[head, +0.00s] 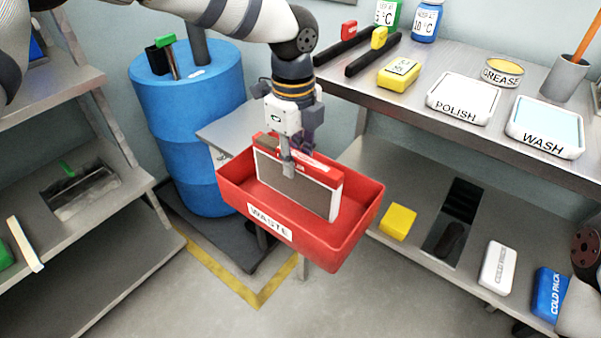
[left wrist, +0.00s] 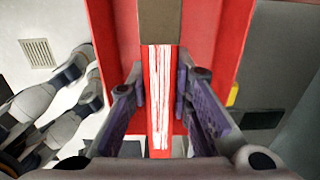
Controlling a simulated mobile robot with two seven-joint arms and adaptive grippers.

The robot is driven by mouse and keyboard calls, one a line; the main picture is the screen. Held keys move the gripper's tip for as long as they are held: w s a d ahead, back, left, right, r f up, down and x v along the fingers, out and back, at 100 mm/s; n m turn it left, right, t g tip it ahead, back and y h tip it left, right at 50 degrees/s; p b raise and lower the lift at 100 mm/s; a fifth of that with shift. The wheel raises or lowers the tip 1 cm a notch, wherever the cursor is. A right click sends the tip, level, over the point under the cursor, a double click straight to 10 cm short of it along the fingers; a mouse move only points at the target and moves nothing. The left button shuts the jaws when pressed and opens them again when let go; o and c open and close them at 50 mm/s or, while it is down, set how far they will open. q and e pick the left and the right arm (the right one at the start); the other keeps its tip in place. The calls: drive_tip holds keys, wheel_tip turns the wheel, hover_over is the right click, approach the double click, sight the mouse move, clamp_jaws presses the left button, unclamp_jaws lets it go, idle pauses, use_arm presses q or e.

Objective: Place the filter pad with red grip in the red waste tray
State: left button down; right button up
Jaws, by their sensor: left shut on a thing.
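The filter pad (head: 297,187) is a grey panel in a white frame with a red grip (head: 325,174) along its top. It stands upright within the outline of the red waste tray (head: 268,229), which is labelled WASTE. I cannot tell whether its lower edge touches the tray floor. My left gripper (head: 289,165) comes down from above and is shut on the grip near its middle. In the left wrist view, the red grip with white marks (left wrist: 160,100) lies between the two fingers, with red tray walls beyond. My right gripper is out of view.
A blue drum (head: 190,120) stands behind left of the tray. A shelf on the right holds the POLISH tray (head: 463,99), the WASH tray (head: 545,125) and a yellow block (head: 399,75).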

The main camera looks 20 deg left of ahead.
sight(298, 172)
use_arm(q)
drive_tip(key=shift+w+f, duration=0.5)
drive_tip(key=shift+f, duration=0.7)
drive_tip(key=shift+w+f, duration=0.1)
drive_tip(key=shift+f, duration=0.7)
drive_tip(key=shift+f, duration=0.2)
drive_tip(key=c, duration=1.4)
unclamp_jaws()
drive_tip(key=shift+c, duration=0.2)
wheel_tip(298, 172, up, 12)
drive_tip(key=shift+r, duration=0.25)
